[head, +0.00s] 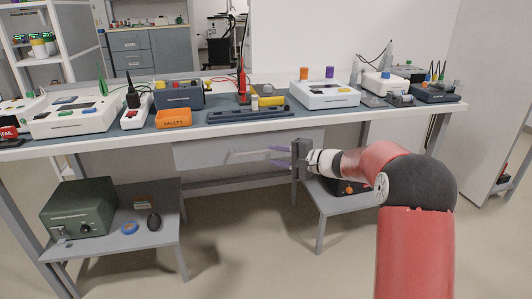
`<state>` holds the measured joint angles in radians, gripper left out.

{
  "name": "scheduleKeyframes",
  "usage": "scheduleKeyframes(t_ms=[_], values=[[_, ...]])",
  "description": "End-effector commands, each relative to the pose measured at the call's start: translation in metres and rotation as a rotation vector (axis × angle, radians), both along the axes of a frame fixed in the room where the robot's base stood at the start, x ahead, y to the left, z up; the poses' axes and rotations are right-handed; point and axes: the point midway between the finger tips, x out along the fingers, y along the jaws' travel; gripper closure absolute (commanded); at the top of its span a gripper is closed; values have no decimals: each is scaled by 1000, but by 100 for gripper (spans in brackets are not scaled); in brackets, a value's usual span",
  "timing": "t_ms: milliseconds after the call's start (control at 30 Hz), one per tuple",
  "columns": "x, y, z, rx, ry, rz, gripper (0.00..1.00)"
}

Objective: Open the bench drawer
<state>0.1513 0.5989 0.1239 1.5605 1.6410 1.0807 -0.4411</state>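The bench drawer (205,155) is a pale grey front under the middle of the workbench (225,137). It looks shut, or nearly so. A thin light handle bar (248,153) runs across its front. My gripper (275,156) is in front of the drawer's right part, with its fingers pointing left. The two purple-grey fingers are apart, one above the other in the picture. The handle's right end lies close to the fingertips; I cannot tell whether they touch it. My gripper and wrist hide the right part of the drawer.
Devices crowd the bench top, including an orange FAULTY bin (174,118) and a white unit (327,94). A low left table (165,212) holds a green box (80,208). A low right table (335,205) stands under my arm. The floor between them is clear.

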Motion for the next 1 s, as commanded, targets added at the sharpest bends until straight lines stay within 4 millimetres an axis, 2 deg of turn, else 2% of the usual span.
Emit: scheduleKeyframes(t_ms=[300,500,867,1000], values=[[21,41,-6,3,1,2,68],[33,61,-10,2,0,1,68],[36,67,-11,1,0,0,68],[36,67,-11,1,0,0,85]])
